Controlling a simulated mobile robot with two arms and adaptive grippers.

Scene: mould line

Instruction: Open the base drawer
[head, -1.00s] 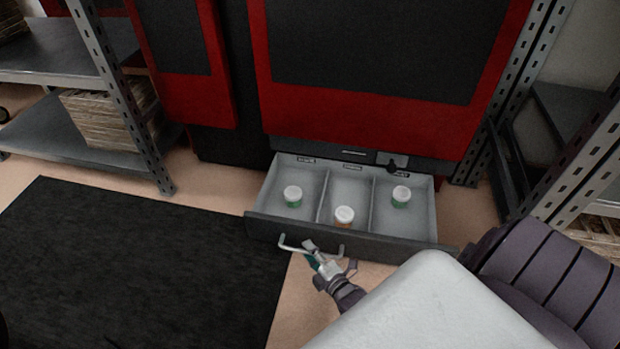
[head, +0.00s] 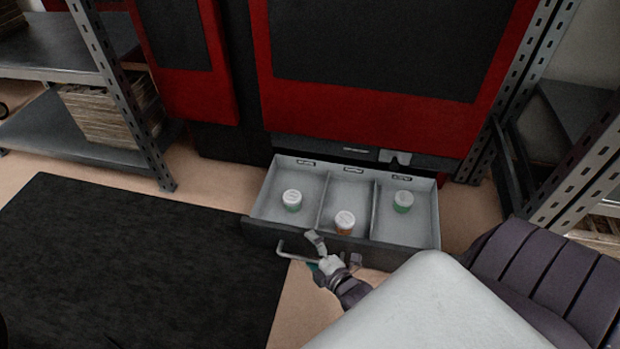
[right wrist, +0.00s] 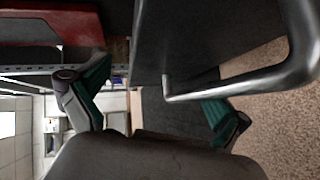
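The base drawer (head: 262,232) stands pulled out below the red and black machine, its grey inside open to view. Its bar handle (head: 290,253) is on the dark front. My right gripper (head: 335,248) is at the handle's right part and hides some of it. In the right wrist view the gripper (right wrist: 155,103) has its two green-padded fingers spread wide. The handle (right wrist: 245,86) crosses in front of the right-hand finger there, and its bent end shows between the fingers. I cannot tell if they touch. My left gripper is not in view.
The drawer has three compartments, holding a green jar (head: 292,200), an orange jar (head: 344,222) and another green jar (head: 403,201), all white-lidded. A dark mat (head: 130,260) lies on the floor at left. Metal racks (head: 118,95) stand on both sides.

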